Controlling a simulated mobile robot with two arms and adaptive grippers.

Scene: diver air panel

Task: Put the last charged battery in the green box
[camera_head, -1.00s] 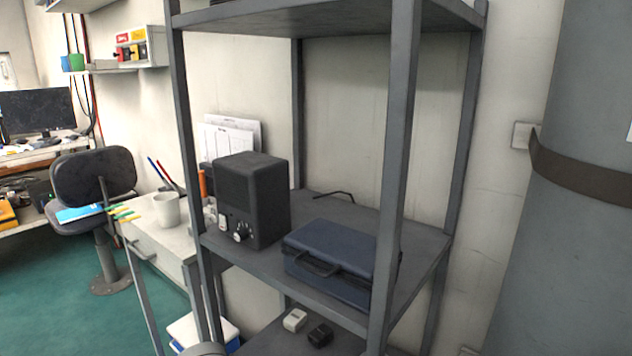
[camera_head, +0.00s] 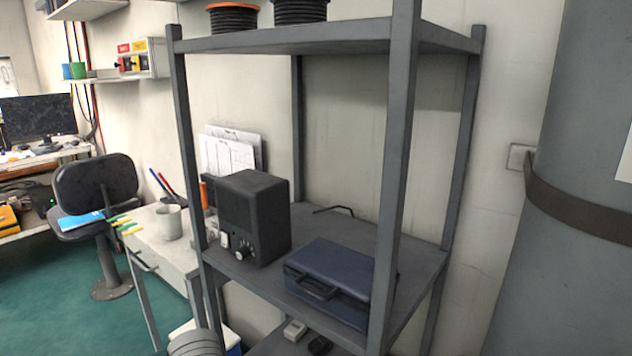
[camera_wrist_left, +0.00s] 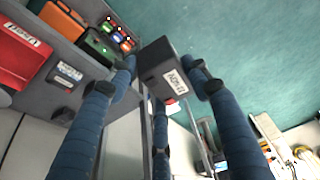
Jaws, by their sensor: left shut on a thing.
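My left gripper (camera_wrist_left: 160,76) shows in the left wrist view, its two blue fingers shut on a dark grey battery (camera_wrist_left: 157,62). The battery has a white label and a small red mark. A dark green box (camera_wrist_left: 92,45) lies at the upper left of that view, on a grey surface, apart from the held battery. Its inside is too small to make out. Neither gripper's fingers show in the head view, and my right gripper is in no view.
The wrist view shows a red case (camera_wrist_left: 22,58), an orange case (camera_wrist_left: 60,18) and several coloured small items (camera_wrist_left: 120,36) near the green box. The head view shows a shelf rack (camera_head: 418,264) with a black speaker-like unit (camera_head: 254,214) and a blue case (camera_head: 335,278). Green floor (camera_head: 58,318) is open at left.

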